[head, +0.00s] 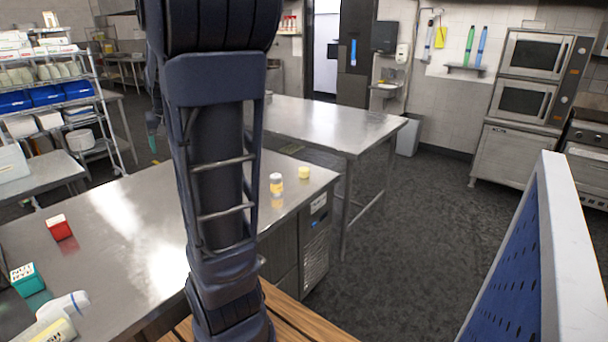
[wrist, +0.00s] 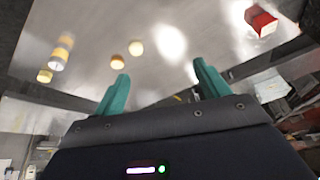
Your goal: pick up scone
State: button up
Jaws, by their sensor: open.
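In the wrist view, my gripper (wrist: 160,82) is open, with two teal fingers apart and nothing between them. Beyond the fingertips, on the shiny steel table, lie a small brown-orange round piece (wrist: 117,62) and a paler cream round piece (wrist: 136,48). The brown-orange one looks most like the scone, but the view is too small to be sure. Both are apart from the fingers, nearer the left one. I cannot make out either in the head view, where my arm covers part of the table.
A yellow-and-white cylinder (head: 276,184) and a small yellow piece (head: 304,172) stand near the steel table's (head: 120,215) right end. A red box (head: 58,227) and a teal box (head: 27,279) are at left. A blue perforated panel (head: 520,270) is at right.

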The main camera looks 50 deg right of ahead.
jog(key=w+d+f+m, duration=0.1)
jog(key=w+d, duration=0.2)
jog(key=d, duration=0.4)
jog(key=w+d+f+m, duration=0.2)
jog(key=d, duration=0.4)
jog(key=m+g+h, duration=0.3)
jog(key=m, duration=0.4)
send_near(304, 169)
jog(key=x, duration=0.5)
jog(key=shift+w+f, duration=0.3)
jog(key=shift+f, duration=0.1)
jog(key=x, duration=0.5)
jog(key=shift+s+d+r, duration=0.1)
jog(key=shift+s+d, duration=0.1)
jog(key=c, duration=1.1)
